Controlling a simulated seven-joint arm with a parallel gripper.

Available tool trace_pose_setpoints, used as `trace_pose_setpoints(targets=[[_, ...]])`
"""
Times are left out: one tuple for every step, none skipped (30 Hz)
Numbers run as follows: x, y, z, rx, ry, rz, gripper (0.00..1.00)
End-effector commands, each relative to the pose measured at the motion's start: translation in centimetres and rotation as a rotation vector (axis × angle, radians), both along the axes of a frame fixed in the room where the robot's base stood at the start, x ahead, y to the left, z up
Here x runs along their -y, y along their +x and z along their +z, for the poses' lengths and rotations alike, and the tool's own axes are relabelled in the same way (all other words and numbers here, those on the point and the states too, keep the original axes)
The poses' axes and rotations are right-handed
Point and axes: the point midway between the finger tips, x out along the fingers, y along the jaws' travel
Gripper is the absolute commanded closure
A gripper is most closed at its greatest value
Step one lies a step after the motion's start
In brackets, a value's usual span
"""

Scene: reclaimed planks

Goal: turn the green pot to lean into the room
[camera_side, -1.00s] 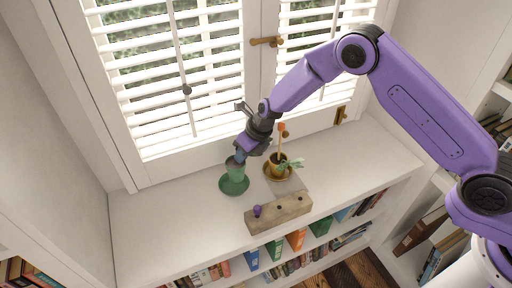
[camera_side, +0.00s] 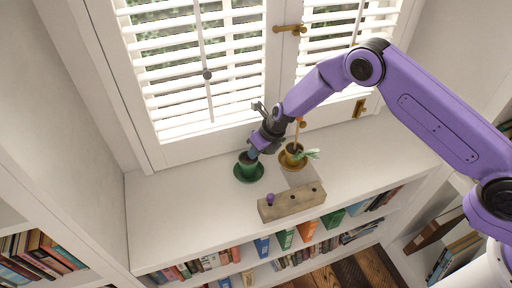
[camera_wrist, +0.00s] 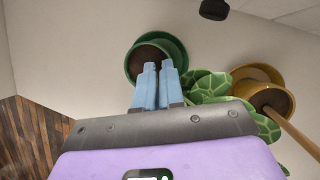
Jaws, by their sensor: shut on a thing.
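The green pot (camera_side: 248,168) holds dark soil and stands at its green saucer (camera_side: 262,175) on the white shelf top, left of the yellow pot. In the wrist view the green pot (camera_wrist: 133,62) shows its round rim and soil. My gripper (camera_side: 252,155) comes down on it from the upper right. Its blue fingers (camera_wrist: 158,70) are close together over the pot's opening, shut on the pot. The exact contact is hidden. Patterned green leaves (camera_wrist: 208,86) show beside the fingers; I cannot tell which pot they grow from.
A yellow pot (camera_side: 290,160) with a stake and pale leaves stands close on the right. A block (camera_side: 292,203) with holes and a purple knob lies in front. Shuttered windows (camera_side: 215,60) rise behind. The shelf top is clear on the left.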

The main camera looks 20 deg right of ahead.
Motion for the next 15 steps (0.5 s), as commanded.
trace_pose_setpoints(targets=[[-0.02, 0.08, 0.01, 0.003, 0.001, 0.0, 1.0], [-0.03, 0.08, 0.0, 0.003, 0.001, 0.0, 1.0], [-0.03, 0.08, 0.0, 0.003, 0.001, 0.0, 1.0], [-0.03, 0.08, 0.0, 0.003, 0.001, 0.0, 1.0], [-0.03, 0.08, 0.0, 0.003, 0.001, 0.0, 1.0], [-0.03, 0.08, 0.0, 0.003, 0.001, 0.0, 1.0], [-0.02, 0.08, 0.01, 0.003, 0.001, 0.0, 1.0], [-0.01, 0.08, 0.01, 0.003, 0.001, 0.0, 0.89], [-0.01, 0.08, 0.01, 0.002, 0.001, 0.0, 0.76], [-0.01, 0.08, 0.0, 0.002, 0.001, 0.0, 0.66], [-0.01, 0.07, -0.01, 0.002, 0.001, 0.0, 0.62], [-0.01, 0.06, -0.01, 0.002, 0.001, 0.0, 0.62], [-0.01, 0.06, -0.01, 0.002, 0.001, 0.0, 0.62], [-0.01, 0.05, -0.02, 0.001, 0.0, 0.0, 0.62], [0.0, 0.05, -0.03, 0.001, 0.0, 0.0, 0.62]])
